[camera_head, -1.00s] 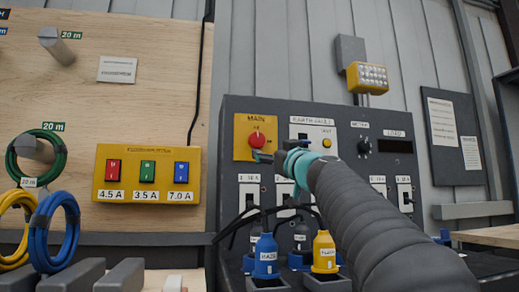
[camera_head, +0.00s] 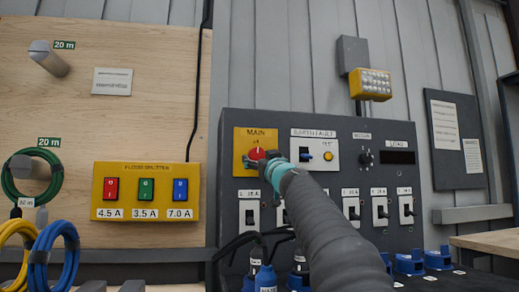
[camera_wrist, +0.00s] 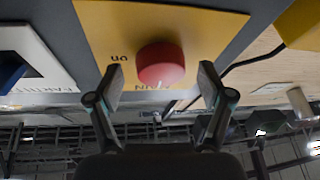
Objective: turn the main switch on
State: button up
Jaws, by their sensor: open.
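The main switch is a red round knob (camera_head: 256,153) on a yellow plate (camera_head: 243,136) marked MAIN, at the panel's upper left. My gripper (camera_head: 262,163) is in front of the knob and covers its lower right part. In the wrist view the plate is upside down, and the red knob (camera_wrist: 160,64) shows between the two fingertips. My gripper (camera_wrist: 160,76) is open, one finger on each side of the knob. I cannot tell whether the fingers touch it. An ON mark (camera_wrist: 119,57) shows beside the knob; the knob's exact setting is unclear.
The earth fault unit (camera_head: 316,151) is close on the right of the plate. Several breaker switches (camera_head: 381,212) line the panel below. A yellow box with coloured rockers (camera_head: 147,191) is on the left board. Blue connectors (camera_head: 409,264) stand low in front.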

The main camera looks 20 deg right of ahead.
jog(key=shift+w+r, duration=0.15)
jog(key=shift+w, duration=0.25)
jog(key=c, duration=1.2)
jog(key=shift+o, duration=0.2)
